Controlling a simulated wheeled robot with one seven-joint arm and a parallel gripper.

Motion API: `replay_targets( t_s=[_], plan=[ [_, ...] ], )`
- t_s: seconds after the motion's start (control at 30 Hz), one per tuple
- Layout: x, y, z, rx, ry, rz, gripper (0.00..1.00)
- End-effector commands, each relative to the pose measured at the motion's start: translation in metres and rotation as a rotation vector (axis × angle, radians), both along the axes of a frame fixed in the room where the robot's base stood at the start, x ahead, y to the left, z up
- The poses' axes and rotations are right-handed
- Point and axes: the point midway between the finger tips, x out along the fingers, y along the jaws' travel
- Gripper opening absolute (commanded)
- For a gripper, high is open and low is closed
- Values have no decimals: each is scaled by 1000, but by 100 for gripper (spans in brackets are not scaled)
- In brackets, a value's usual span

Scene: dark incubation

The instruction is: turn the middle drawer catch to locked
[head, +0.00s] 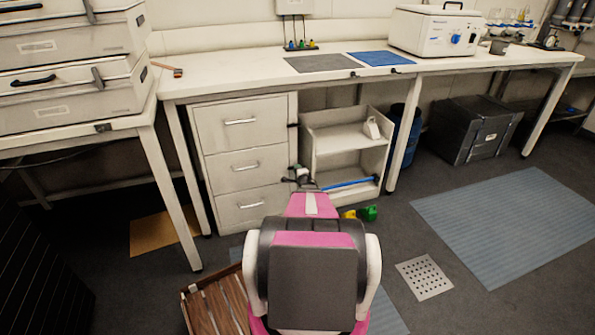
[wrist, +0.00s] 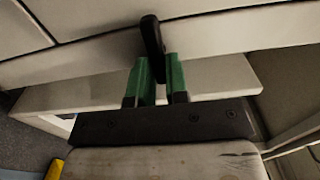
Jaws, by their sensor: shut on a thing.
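The white drawer cabinet (head: 199,150) stands under the bench, with three drawers in a column. The middle drawer (head: 232,171) has a bar handle and looks shut. My gripper (head: 301,173) is at the cabinet's right front edge, level with the middle drawer. In the wrist view, my gripper's green fingers (wrist: 158,74) are shut on the dark catch (wrist: 151,34), a short lever; its outer end shows beyond the fingertips and its lower part lies between them. In the head view my gripper hides this catch. I cannot tell its locked or unlocked setting.
An open white shelf unit (head: 346,138) stands just right of the cabinet. Green and yellow items (head: 367,213) lie on the floor by my arm. A wooden slatted crate (head: 214,300) is at lower left. A bench leg (head: 403,150) stands farther right. Floor at right is mostly clear.

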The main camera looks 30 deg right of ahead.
Motion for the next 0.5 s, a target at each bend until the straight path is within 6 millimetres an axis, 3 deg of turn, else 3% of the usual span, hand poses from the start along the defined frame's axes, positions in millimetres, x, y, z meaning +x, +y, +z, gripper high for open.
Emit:
replay_targets(
  t_s=[0.03,0.1,0.5],
  plan=[
    [-1,0,-1,5,2,-2,25],
    [-1,0,-1,3,1,-2,40],
    [-5,1,0,1,1,-1,40]
  ],
)
